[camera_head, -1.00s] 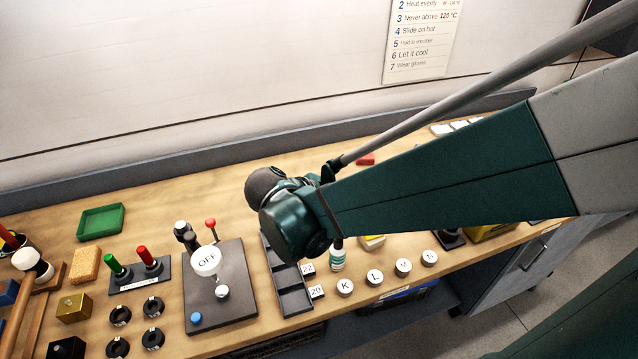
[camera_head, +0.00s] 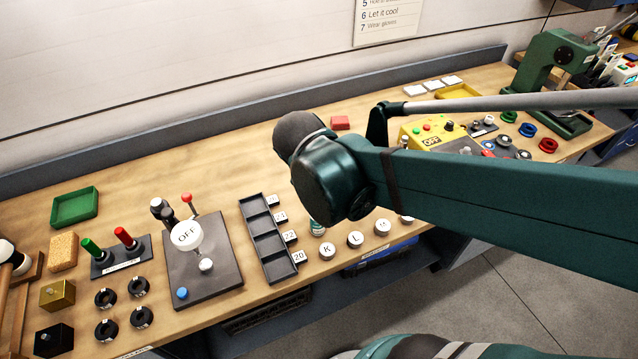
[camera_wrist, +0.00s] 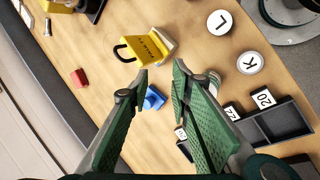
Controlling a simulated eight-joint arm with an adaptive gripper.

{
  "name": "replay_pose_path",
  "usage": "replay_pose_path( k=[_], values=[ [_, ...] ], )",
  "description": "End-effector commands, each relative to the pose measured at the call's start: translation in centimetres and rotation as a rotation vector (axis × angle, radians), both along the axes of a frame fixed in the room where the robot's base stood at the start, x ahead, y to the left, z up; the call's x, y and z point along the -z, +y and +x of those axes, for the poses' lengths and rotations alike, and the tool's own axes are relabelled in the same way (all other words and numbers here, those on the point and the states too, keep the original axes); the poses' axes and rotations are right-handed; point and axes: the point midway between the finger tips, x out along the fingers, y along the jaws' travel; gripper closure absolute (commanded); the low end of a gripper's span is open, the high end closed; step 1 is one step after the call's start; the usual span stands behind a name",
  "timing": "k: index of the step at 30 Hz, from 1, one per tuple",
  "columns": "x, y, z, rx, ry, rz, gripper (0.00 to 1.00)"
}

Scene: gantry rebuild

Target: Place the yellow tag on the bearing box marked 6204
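My gripper (camera_wrist: 157,80) shows in the wrist view with its two green fingers apart and nothing held between them. It is above the bench; in the head view my arm hides it. A yellow piece with a black hook and small dark lettering (camera_wrist: 142,46) lies beyond the fingertips in the wrist view. I cannot tell whether it is the yellow tag. A blue object (camera_wrist: 153,98) shows in the gap between the fingers, below them. No label reading 6204 is legible. Three flat white pieces (camera_head: 433,86) lie at the back of the bench, their markings unreadable.
A dark compartment tray (camera_head: 254,233) has number cards along its right side. White round pieces marked K (camera_head: 327,251) and L (camera_head: 355,239) stand near the front edge. A red block (camera_head: 340,122) lies behind my arm. Bench at back left is clear.

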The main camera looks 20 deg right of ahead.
Motion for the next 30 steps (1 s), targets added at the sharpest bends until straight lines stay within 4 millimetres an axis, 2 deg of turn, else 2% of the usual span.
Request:
replay_pose_path(
  k=[17, 30],
  values=[
    [-2.2, 2.5, -1.5, 0.271, -0.234, 0.343, 0.78],
    [-4.9, 4.4, -2.3, 0.509, -0.402, 0.624, 0.78]
  ],
)
